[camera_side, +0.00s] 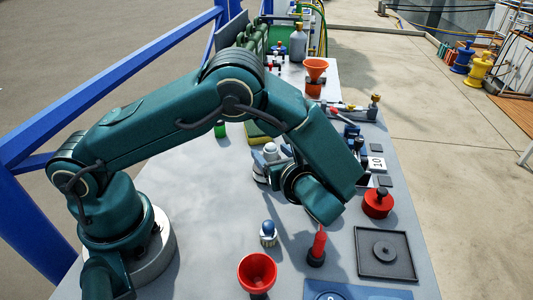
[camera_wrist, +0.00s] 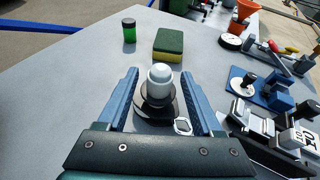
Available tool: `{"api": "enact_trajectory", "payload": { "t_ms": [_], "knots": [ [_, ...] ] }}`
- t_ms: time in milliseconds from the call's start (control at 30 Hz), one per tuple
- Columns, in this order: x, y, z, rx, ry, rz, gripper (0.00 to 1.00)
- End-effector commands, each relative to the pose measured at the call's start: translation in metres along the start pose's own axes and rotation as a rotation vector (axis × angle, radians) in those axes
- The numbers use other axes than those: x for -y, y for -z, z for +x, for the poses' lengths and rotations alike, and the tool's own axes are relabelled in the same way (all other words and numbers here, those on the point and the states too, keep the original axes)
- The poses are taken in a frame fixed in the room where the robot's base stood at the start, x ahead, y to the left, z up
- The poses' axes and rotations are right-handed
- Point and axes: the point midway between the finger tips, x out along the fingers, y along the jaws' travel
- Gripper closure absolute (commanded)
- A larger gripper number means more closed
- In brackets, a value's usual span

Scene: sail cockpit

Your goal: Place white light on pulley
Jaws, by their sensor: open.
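In the side view the white light (camera_side: 270,149) shows beside my gripper (camera_side: 264,169), partly hidden by my arm. A dark disc with a raised hub (camera_side: 385,251) sits in a square black tray (camera_side: 408,270) at the front right; I cannot tell for sure whether it is the pulley.
A sponge (camera_wrist: 168,44) and green jar (camera_wrist: 129,34) are behind the white light. The table's left part is clear.

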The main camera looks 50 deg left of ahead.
Motion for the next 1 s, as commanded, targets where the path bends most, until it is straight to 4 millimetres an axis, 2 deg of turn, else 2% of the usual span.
{"api": "enact_trajectory", "payload": {
  "t_ms": [33, 200, 400, 567, 667, 833, 1000],
  "knots": [
    [0.002, 0.0, -0.013, -0.001, 0.008, -0.002, 0.33],
    [0.001, 0.001, -0.048, -0.002, 0.005, -0.001, 0.33],
    [0.0, 0.0, -0.073, 0.0, 0.002, 0.0, 0.33],
    [-0.003, -0.004, -0.077, -0.031, -0.018, -0.027, 0.33],
    [-0.01, -0.015, -0.073, -0.107, -0.06, -0.101, 0.33],
    [-0.035, -0.038, -0.066, -0.31, -0.18, -0.329, 0.33],
    [-0.063, -0.054, -0.067, -0.509, -0.308, -0.6, 0.33]
  ]
}}
